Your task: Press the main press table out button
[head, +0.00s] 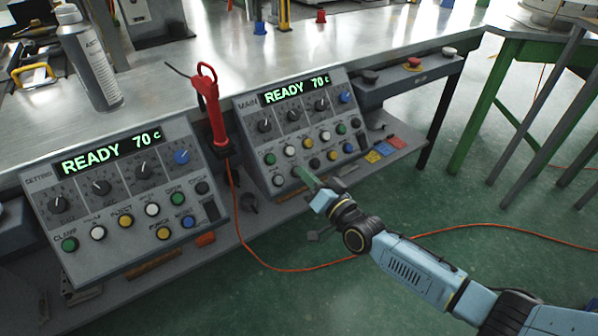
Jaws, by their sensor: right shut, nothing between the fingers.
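The main control panel (294,126) is the right one of two grey sloped panels. Its display reads READY 70 c. Below a row of knobs it has two rows of small round buttons, among them a yellow button (307,145) and a white button (278,180). Their labels are too small to read, so I cannot tell which is table out. My right gripper (305,177) is shut and empty, its tips at the panel's lower button row, left of the middle. It covers part of that row; I cannot tell whether it touches. My left gripper is out of view.
The setting panel (118,195) stands to the left. A red-handled tool (211,108) stands between the panels. A spray bottle (89,62) is on the metal table. A red button (413,63) sits on a box at right. An orange cable (262,263) crosses the green floor.

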